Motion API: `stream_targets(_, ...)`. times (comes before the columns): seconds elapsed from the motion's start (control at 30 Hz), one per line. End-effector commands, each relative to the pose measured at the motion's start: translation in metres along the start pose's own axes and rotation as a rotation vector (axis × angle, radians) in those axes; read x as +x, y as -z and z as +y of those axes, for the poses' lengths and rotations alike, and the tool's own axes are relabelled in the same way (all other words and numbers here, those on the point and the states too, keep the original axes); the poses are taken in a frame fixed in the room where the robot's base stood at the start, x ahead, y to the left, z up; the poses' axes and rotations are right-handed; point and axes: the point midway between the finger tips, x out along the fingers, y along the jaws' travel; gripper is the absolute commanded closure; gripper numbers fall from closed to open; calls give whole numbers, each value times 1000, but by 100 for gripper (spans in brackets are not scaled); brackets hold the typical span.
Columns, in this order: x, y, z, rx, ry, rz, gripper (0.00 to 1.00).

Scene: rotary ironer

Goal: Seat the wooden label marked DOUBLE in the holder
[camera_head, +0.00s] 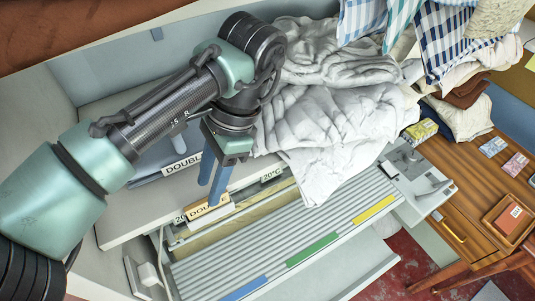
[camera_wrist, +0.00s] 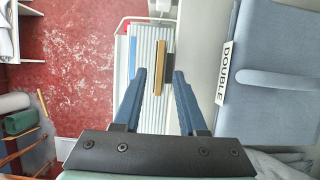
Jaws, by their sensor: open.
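The wooden label (camera_head: 208,206), with a tan face on which "DOU" reads, stands near the front edge of the ironer, just below my gripper (camera_head: 212,186). A pale block shows under it; I cannot tell whether this is the holder or how the label sits in it. In the wrist view the label (camera_wrist: 159,70) shows as a narrow tan strip with a dark side, edge-on. It lies between the tips of my gripper (camera_wrist: 160,74) as seen there. The two blue fingers are open, with gaps on both sides of the strip.
A white DOUBLE sign (camera_head: 183,165) is on a blue-grey part behind my gripper. Crumpled white linen (camera_head: 335,130) lies to the right. A ribbed tray (camera_head: 285,245) with coloured strips is in front. A wooden table (camera_head: 475,195) with small boxes stands at right.

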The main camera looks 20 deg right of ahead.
Motion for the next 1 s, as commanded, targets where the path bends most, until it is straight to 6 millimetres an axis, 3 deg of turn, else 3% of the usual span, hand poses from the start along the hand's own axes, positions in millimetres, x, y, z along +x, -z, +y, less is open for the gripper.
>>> stream_targets(0.2,-17,51,0,4,3,-2,59)
stream_targets(0.5,-38,99,0,0,1,-1,59)
stream_targets(0.7,-44,110,0,0,0,0,59)
stream_targets(1.0,-45,111,0,0,0,0,59)
